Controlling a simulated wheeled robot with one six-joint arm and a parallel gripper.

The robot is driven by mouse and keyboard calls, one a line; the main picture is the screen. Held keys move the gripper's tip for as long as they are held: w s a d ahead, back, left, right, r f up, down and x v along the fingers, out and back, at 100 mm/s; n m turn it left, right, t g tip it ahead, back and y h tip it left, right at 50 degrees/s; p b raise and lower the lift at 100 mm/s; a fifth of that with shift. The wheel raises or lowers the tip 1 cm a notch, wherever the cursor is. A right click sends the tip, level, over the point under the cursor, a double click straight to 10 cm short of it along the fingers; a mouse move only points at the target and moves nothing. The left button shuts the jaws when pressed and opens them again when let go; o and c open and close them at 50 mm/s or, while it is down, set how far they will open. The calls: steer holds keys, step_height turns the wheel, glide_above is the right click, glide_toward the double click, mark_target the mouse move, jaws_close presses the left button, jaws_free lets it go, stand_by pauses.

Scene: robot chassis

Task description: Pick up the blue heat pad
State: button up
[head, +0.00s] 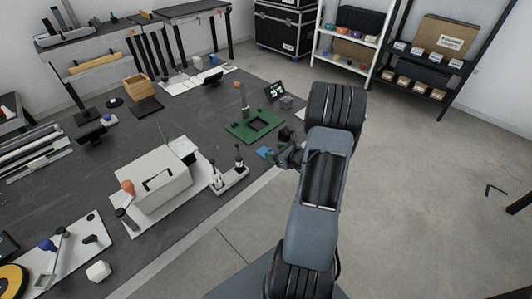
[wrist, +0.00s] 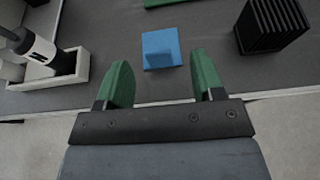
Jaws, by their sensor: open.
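The blue heat pad (wrist: 161,48) lies flat on the dark table top near its front edge in the wrist view. In the head view a small part of the blue pad (head: 265,152) shows just left of my gripper (head: 287,154). In the wrist view my gripper (wrist: 158,84) has its two green fingers spread apart, with nothing between them. The pad is ahead of the fingertips, roughly centred between them, and apart from them. In the head view my arm hides the area right of the gripper.
A black finned block (wrist: 271,27) stands right of the pad. A white holder with an upright tool (wrist: 48,62) stands to the left. A green plate (head: 254,125) lies behind the pad. A white boxy device (head: 156,184) stands farther left on the table.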

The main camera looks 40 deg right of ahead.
mark_target(269, 150)
steer(key=shift+p+x, duration=0.35)
steer(key=shift+x, duration=2.55)
steer(key=shift+a, duration=0.15)
steer(key=shift+c, duration=0.3)
steer(key=c, duration=0.5)
steer(key=shift+r, duration=0.15)
